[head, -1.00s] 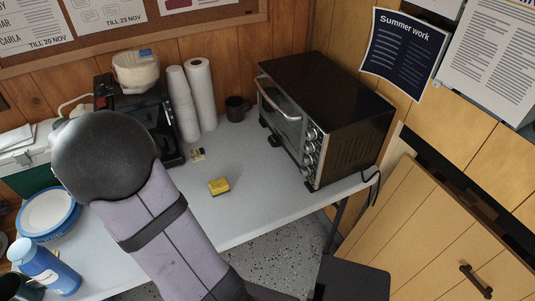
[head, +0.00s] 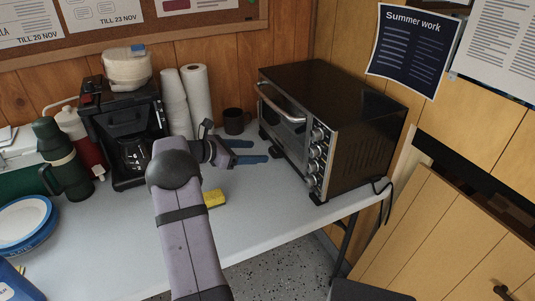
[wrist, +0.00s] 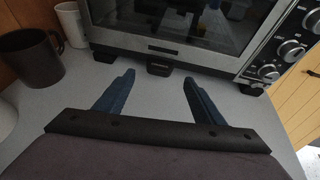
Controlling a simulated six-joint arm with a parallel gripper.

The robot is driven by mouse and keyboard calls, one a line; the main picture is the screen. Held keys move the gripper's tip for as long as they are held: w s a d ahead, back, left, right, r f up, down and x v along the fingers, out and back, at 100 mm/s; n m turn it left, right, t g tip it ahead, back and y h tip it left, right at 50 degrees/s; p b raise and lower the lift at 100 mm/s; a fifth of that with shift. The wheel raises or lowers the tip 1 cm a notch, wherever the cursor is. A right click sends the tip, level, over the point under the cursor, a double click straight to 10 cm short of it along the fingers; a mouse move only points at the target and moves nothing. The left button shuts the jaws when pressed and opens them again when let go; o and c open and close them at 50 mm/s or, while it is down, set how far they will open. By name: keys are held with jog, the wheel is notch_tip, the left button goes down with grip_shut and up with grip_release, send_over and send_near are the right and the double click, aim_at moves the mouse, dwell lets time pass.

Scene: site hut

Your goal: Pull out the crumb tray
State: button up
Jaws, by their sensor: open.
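The toaster oven (head: 335,130) stands at the right of the table, with its glass door shut and its front towards my gripper. The crumb tray's black handle (wrist: 159,69) sticks out low under the oven door in the wrist view. My gripper (head: 259,151) is open and empty, low over the table in front of the oven. In the wrist view its blue fingers (wrist: 158,78) point at the oven, one to each side of the handle and short of it. The tray's pan is hidden under the oven.
A dark mug (head: 236,121), a paper roll (head: 197,95) and stacked cups (head: 175,100) stand behind my gripper. A coffee maker (head: 125,125) is left of them. A yellow sponge (head: 215,198) lies near my arm. The table's front right is clear.

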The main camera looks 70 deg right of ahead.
aim_at(271, 152)
jog(key=shift+x, duration=3.3)
jog(key=shift+w+f, duration=0.1)
